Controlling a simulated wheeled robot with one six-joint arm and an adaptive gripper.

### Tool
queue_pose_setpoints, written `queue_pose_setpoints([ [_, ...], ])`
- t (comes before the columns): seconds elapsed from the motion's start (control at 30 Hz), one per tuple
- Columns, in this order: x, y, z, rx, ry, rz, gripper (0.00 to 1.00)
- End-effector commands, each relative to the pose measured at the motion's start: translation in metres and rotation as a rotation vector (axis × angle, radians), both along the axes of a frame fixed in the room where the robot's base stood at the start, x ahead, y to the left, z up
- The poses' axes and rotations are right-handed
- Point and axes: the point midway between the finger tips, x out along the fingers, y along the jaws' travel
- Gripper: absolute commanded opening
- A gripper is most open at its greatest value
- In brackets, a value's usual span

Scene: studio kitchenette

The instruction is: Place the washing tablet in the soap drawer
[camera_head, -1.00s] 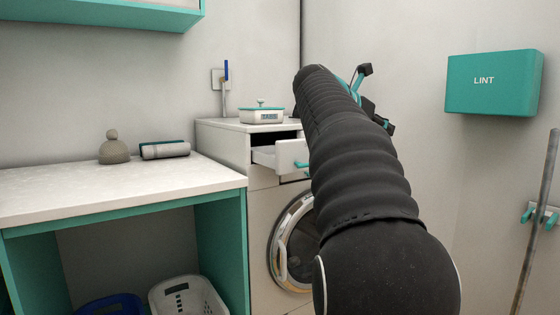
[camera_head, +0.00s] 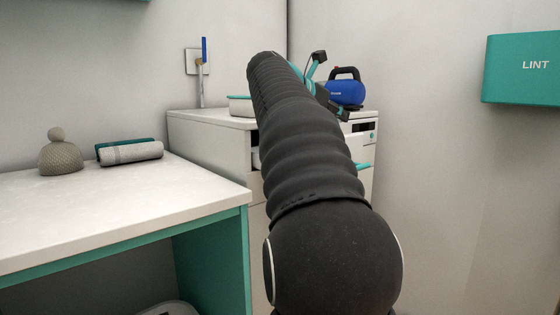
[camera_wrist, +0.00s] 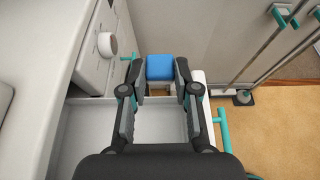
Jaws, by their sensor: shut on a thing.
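In the wrist view my gripper (camera_wrist: 160,75) is shut on a blue block-like washing tablet (camera_wrist: 160,67), held between its fingertips. The soap drawer (camera_wrist: 80,130) is pulled open below, with a pale empty-looking interior, and my gripper is over it. The tablet shows near the drawer's far end; I cannot tell its height above the drawer. In the head view my arm hides most of the drawer and the tablet, and the drawer's teal handle (camera_head: 363,166) shows to the right of my arm.
The washing machine (camera_head: 210,145) carries a white box with a teal rim (camera_head: 240,106) and a blue container with a black handle (camera_head: 345,90). A knob (camera_wrist: 107,45) is on the machine's front. The counter (camera_head: 110,215) at left holds a grey knobbed object (camera_head: 60,155) and a roll (camera_head: 130,152).

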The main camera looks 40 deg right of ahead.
Motion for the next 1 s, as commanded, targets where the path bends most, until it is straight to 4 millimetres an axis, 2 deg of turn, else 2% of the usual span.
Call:
queue_pose_setpoints([
  [0.6,0.067,0.081,-0.064,0.001,0.003,0.001,0.02],
  [0.77,0.072,0.088,-0.070,0.000,0.002,0.001,0.02],
  [1.0,0.071,0.088,-0.100,0.000,0.003,0.001,0.02],
])
